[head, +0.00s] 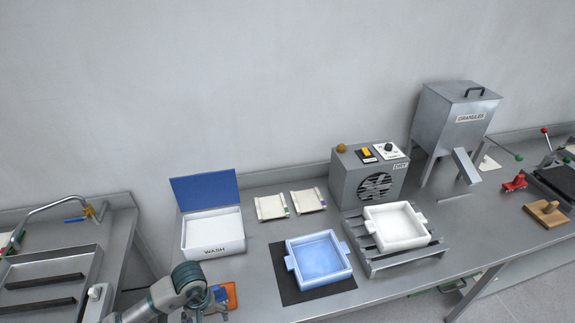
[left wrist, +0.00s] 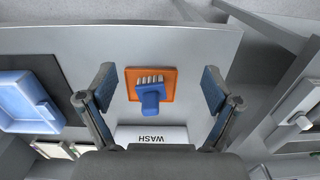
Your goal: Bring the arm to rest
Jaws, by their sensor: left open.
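My left gripper (head: 207,305) comes in at the bottom of the head view, near the front edge of the steel bench (head: 390,285). In the left wrist view my left gripper (left wrist: 157,80) has its two fingers wide apart with nothing between them. Beyond and between the fingers, a blue brush (left wrist: 151,97) with pale bristles lies on an orange pad (left wrist: 166,78). The orange pad also shows partly behind the gripper in the head view (head: 233,295). My right gripper is not in view.
A white WASH box (head: 212,250) with a raised blue lid stands behind the gripper. A blue tray (head: 318,260) sits on a black mat (head: 290,291); a white tray (head: 395,228) sits on a rack before the DRY fan unit (head: 345,185). A gap separates the left sink bench (head: 120,225).

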